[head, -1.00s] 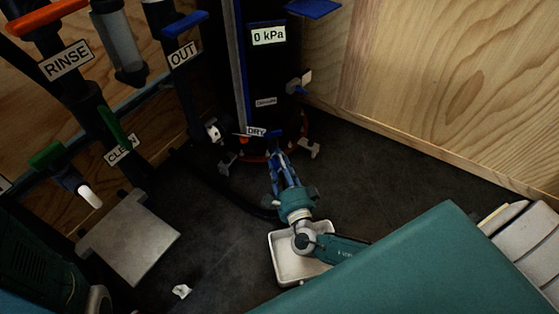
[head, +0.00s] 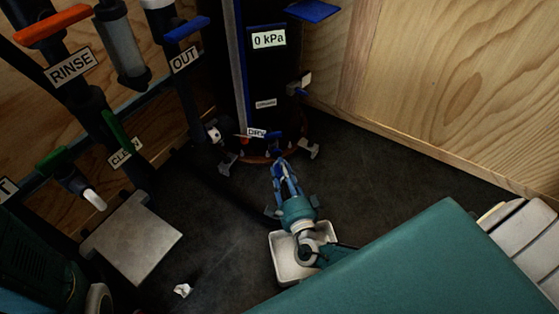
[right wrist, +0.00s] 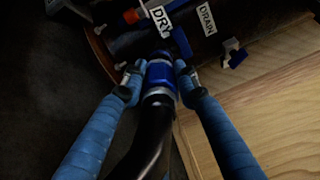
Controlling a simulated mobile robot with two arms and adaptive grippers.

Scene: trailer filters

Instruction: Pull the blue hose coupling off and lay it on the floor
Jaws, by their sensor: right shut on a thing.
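The blue hose coupling (right wrist: 160,76), a blue band with pale rings, is between my right gripper's fingers in the right wrist view. A black hose (right wrist: 150,130) runs from it toward the camera. My right gripper (right wrist: 160,80) is shut on the coupling, one blue-wrapped finger on each side. In the head view my right gripper (head: 281,166) is low in front of the black filter housing (head: 268,75), by the DRY label (head: 256,133). The coupling is mostly hidden there. I cannot tell whether its far end touches the port. My left gripper is not in view.
A white tray (head: 284,270) sits on the floor under my right wrist. A grey plate (head: 133,240), crumpled white paper (head: 182,290) and valve pipes (head: 90,125) are at left. The dark floor (head: 385,165) is clear right of the housing, up to the wooden wall (head: 440,80).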

